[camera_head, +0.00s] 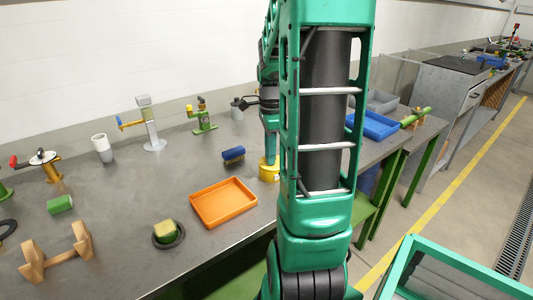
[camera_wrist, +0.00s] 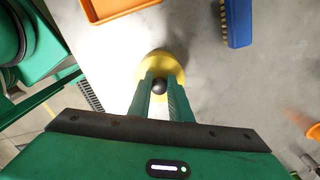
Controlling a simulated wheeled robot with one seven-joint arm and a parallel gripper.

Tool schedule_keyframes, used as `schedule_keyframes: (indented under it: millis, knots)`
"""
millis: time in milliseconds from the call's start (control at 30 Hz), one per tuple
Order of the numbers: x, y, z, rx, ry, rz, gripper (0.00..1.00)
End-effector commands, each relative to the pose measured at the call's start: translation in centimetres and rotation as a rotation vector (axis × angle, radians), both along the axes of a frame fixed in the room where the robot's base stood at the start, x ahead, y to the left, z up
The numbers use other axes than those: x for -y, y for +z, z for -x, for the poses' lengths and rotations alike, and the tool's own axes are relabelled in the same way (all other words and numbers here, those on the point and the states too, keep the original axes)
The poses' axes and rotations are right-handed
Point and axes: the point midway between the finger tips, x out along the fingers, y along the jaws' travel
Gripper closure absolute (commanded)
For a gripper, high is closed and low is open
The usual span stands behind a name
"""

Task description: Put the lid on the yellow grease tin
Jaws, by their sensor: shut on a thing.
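My gripper (camera_wrist: 160,87) is shut on a dark round knob, seen between its fingertips in the wrist view. A round yellow shape (camera_wrist: 160,60) shows just beyond and around the fingertips; it looks like the lid, with the tin possibly under it. In the head view the yellow grease tin (camera_head: 268,170) stands on the grey table right of the orange tray, partly hidden by my arm. The gripper is mostly hidden there. I cannot tell whether the lid touches or sits on the tin.
An orange tray (camera_head: 223,202) lies left of the tin, and a blue brush (camera_head: 233,155) lies behind it. A blue bin (camera_head: 373,126) stands to the right, beyond my arm. A yellow-green block in a dark ring (camera_head: 167,234) is near the front edge.

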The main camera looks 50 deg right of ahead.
Motion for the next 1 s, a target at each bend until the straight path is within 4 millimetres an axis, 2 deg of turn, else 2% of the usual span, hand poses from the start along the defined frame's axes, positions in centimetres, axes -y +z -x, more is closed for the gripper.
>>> schedule_keyframes:
  millis: [1000]
  knots:
    - [-0.52,0.00,-0.27,0.003,0.001,0.002,1.00]
